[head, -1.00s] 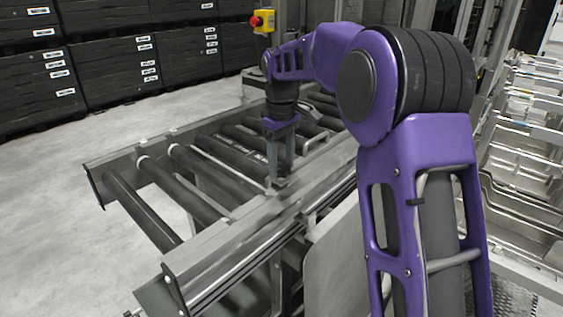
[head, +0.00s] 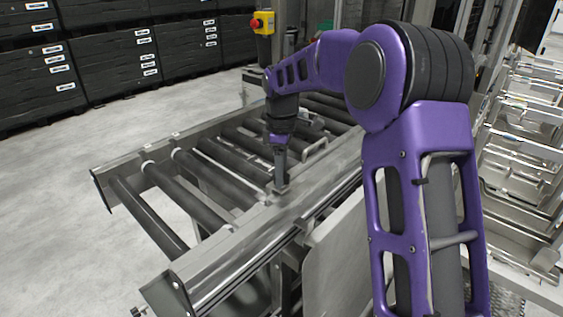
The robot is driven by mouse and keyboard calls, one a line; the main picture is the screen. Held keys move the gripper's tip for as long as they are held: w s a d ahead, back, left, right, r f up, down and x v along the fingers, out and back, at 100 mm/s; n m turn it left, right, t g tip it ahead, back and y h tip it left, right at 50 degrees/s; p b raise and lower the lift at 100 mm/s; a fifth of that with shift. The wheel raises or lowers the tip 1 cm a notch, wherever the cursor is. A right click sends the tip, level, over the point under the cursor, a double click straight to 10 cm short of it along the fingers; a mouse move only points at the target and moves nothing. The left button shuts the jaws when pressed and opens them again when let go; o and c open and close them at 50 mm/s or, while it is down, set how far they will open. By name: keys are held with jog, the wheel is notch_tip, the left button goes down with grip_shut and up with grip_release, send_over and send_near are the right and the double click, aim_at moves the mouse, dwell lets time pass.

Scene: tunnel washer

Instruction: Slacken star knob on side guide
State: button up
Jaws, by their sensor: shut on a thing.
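The side guide (head: 236,232) is a long metal rail along the near side of the roller conveyor. My gripper (head: 281,184) points straight down at a small metal bracket on top of this guide, about midway along it. Its fingers are seen nearly edge-on, one behind the other, and are shut on the star knob. The knob itself is hidden by the fingers and too small to make out, so I cannot tell how far it is turned.
Dark rollers (head: 150,215) lie behind the guide. A yellow box with a red button (head: 263,21) stands at the back. Black crates (head: 110,62) are stacked at the back left. Metal racks (head: 525,165) stand at the right. The floor at the left is clear.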

jog(key=n+p, duration=0.3)
jog(key=n, duration=0.2)
jog(key=shift+r+n, duration=0.15)
jog(key=shift+n, duration=0.15)
jog(key=n, duration=0.3)
jog(key=shift+n, duration=1.7)
jog(key=o, duration=1.4)
jog(key=shift+c, duration=0.2)
notch_tip(320, 180, up, 17)
